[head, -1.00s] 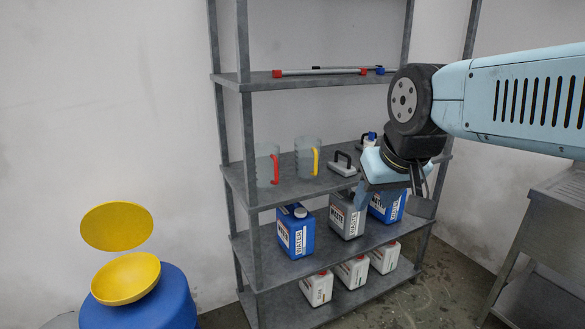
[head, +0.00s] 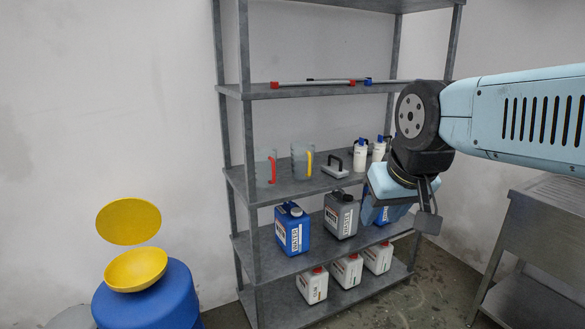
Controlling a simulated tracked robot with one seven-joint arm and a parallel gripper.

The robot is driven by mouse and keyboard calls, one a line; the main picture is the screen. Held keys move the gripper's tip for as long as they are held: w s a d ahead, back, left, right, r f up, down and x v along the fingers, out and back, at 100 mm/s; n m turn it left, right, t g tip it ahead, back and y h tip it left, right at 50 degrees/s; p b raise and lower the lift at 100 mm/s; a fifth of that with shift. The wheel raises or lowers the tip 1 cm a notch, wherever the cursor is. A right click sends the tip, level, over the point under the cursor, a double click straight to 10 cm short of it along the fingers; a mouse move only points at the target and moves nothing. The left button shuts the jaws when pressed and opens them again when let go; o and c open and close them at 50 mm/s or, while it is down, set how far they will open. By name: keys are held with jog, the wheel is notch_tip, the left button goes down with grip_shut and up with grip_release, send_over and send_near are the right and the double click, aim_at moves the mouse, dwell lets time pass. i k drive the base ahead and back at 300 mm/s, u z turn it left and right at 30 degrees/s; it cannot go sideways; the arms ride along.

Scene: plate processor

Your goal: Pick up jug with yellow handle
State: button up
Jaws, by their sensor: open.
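The clear jug with the yellow handle (head: 302,160) stands upright on the middle shelf, its handle on the right side. A similar clear jug with a red handle (head: 264,168) stands to its left on the same shelf. My gripper (head: 428,206) hangs from the arm at the right, pointing down, in front of the shelf's right side. It is open and holds nothing that I can see. It is well apart from the yellow-handled jug, to its right and lower in the picture.
The grey shelf rack (head: 236,184) also holds a flat-based tool (head: 336,170) and white bottles (head: 361,155) right of the jugs. Canisters (head: 293,229) stand on lower shelves.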

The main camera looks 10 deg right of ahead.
aim_at(302, 152)
jog(key=z, duration=0.15)
jog(key=i, duration=0.95)
jog(key=u, duration=0.1)
